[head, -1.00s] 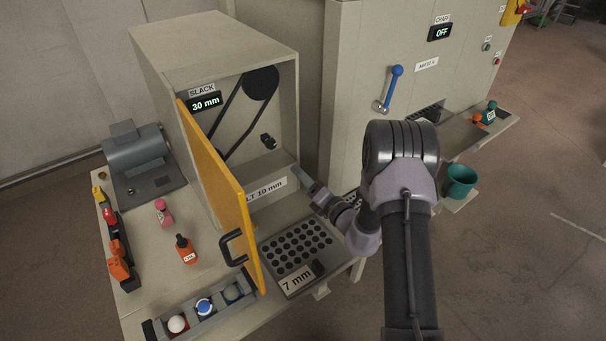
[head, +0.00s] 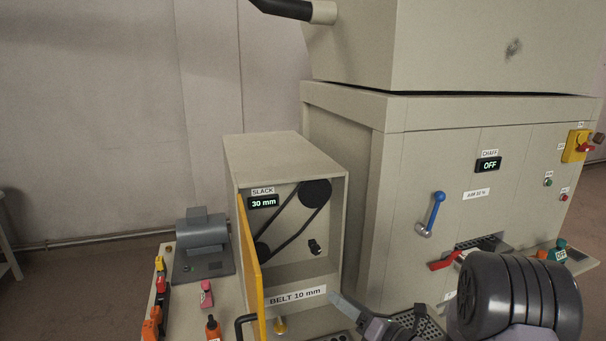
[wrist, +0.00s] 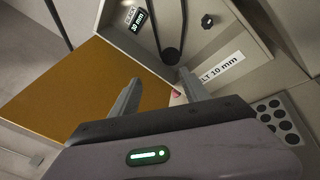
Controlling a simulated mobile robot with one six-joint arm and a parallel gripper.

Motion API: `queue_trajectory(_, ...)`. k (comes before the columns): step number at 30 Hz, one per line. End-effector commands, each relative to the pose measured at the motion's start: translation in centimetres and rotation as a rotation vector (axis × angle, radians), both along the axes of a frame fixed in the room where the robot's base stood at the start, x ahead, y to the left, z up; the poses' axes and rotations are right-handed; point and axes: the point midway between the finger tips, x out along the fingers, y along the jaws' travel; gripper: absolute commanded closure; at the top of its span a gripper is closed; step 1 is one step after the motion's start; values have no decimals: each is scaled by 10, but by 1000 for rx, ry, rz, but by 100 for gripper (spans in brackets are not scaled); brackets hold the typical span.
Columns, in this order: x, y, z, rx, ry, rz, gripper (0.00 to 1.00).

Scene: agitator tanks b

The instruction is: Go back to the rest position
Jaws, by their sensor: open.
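My gripper (wrist: 158,95) is open and empty in the wrist view. Its two fingers point toward the belt housing (wrist: 225,30), with the yellow door (wrist: 80,85) behind the left finger. In the head view my arm comes up at the bottom right, and part of the gripper (head: 350,312) shows in front of the housing's lower right corner. The black arm link hides part of the machine's lower front. The belt housing (head: 285,150) has its yellow door (head: 251,270) swung open, with the black belt and pulleys visible inside.
A grey motor (head: 203,235) stands on the bench at left, near a pink item (head: 206,294) and an orange bottle (head: 212,327). The large machine (head: 375,200) with a blue lever (head: 431,215) and red handle (head: 445,261) rises at right. Open floor lies at far left.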

Motion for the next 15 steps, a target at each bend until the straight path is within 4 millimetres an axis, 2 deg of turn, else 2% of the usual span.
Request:
queue_trajectory(5,-51,60,44,-246,-142,269,46)
queue_trajectory(8,-107,96,65,-477,-281,489,46)
queue_trajectory(10,-165,114,71,-726,-433,692,46)
queue_trajectory(11,-192,117,71,-850,-509,784,46)
queue_trajectory(12,-228,115,66,-1031,-620,905,46)
queue_trajectory(14,-271,99,56,-1306,-783,1070,46)
queue_trajectory(15,-292,84,50,-1481,-882,1164,46)
